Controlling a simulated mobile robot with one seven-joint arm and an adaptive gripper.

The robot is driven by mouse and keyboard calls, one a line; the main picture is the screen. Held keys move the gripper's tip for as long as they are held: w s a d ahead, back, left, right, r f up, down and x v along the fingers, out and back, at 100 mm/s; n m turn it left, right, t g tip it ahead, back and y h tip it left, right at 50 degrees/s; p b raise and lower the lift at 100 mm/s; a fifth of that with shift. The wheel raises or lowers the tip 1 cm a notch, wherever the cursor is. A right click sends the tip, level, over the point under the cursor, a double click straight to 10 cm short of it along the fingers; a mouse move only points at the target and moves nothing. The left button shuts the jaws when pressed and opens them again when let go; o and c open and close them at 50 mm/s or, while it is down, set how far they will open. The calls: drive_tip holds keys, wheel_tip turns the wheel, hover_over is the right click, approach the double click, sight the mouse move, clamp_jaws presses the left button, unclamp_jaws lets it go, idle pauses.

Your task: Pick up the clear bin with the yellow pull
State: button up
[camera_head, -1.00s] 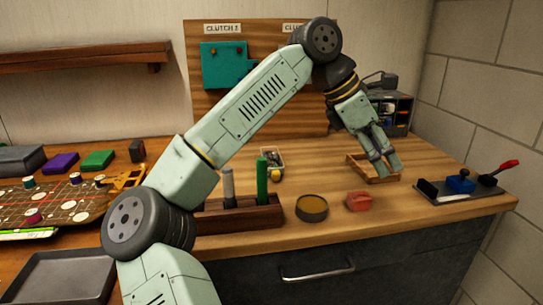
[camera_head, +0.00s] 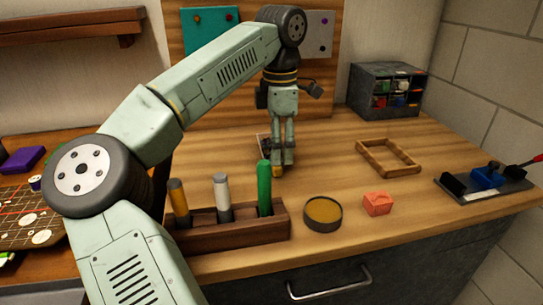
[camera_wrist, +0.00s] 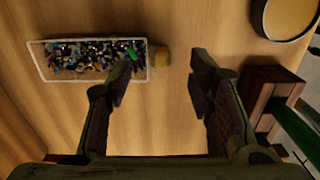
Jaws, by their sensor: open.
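The clear bin (camera_wrist: 60,79) lies at the upper left of the wrist view, filled with small mixed-colour parts. Its yellow pull (camera_wrist: 162,57) sticks out at the bin's right end, in the gap between my fingers and a little beyond their tips. In the head view the bin (camera_head: 262,143) is mostly hidden behind my gripper (camera_head: 281,162), on the wooden worktop. My gripper (camera_wrist: 160,82) is open and empty, pointing down. The left finger overlaps the bin's right end in the wrist view; I cannot tell whether it touches.
A wooden holder (camera_head: 232,237) with several upright markers stands front left of the bin. A round dish (camera_head: 323,214) and a red block (camera_head: 377,204) lie to the front right. A wooden frame (camera_head: 388,157) is on the right, a drawer cabinet (camera_head: 385,90) behind it.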

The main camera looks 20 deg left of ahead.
drive_tip(key=shift+a+f+p, duration=0.15)
drive_tip(key=shift+f+p, duration=0.5)
drive_tip(key=shift+f, duration=2.1)
drive_tip(key=shift+c, duration=0.5)
clamp_jaws()
